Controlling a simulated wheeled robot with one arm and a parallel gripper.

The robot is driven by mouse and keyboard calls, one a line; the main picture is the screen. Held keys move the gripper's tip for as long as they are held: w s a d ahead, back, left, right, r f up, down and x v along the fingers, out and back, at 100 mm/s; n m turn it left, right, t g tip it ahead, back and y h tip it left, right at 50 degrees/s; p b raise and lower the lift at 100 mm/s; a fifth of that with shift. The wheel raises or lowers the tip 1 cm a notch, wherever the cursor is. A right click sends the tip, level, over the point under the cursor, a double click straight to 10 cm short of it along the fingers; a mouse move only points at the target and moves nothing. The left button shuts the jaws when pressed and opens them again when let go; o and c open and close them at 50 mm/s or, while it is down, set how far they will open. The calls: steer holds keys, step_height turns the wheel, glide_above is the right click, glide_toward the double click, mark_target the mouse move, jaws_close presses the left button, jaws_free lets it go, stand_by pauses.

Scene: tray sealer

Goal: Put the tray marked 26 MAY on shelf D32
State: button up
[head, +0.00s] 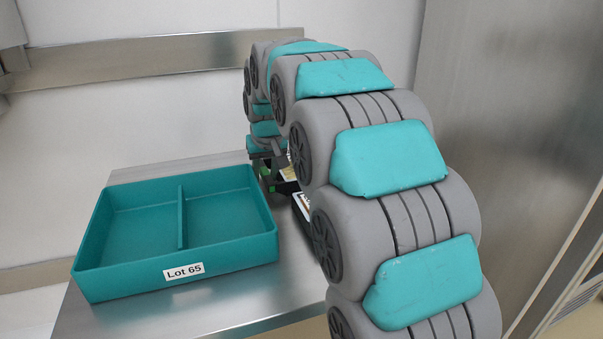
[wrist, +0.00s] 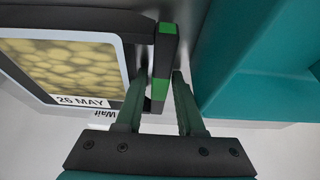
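The tray marked 26 MAY (wrist: 72,70) shows at the left of the wrist view. It is dark, with a pale-framed window over yellowish, potato-like contents, and its label (wrist: 83,101) is legible. A black bar with green ends (wrist: 164,60) stands along its right side. My gripper (wrist: 160,76) is open, one finger on each side of this bar, with small gaps visible. In the head view my gripper (head: 267,172) is at the table's far right, mostly hidden by my arm. Shelf D32 is not in view.
A teal two-compartment tray labelled Lot 65 (head: 225,268) sits empty on the steel table (head: 255,312), close left of my gripper. Part of a dark item with a white panel (head: 301,207) shows beside my arm. A steel panel (head: 520,110) stands at right.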

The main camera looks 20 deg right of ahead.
jaws_close()
stand_by(1.4)
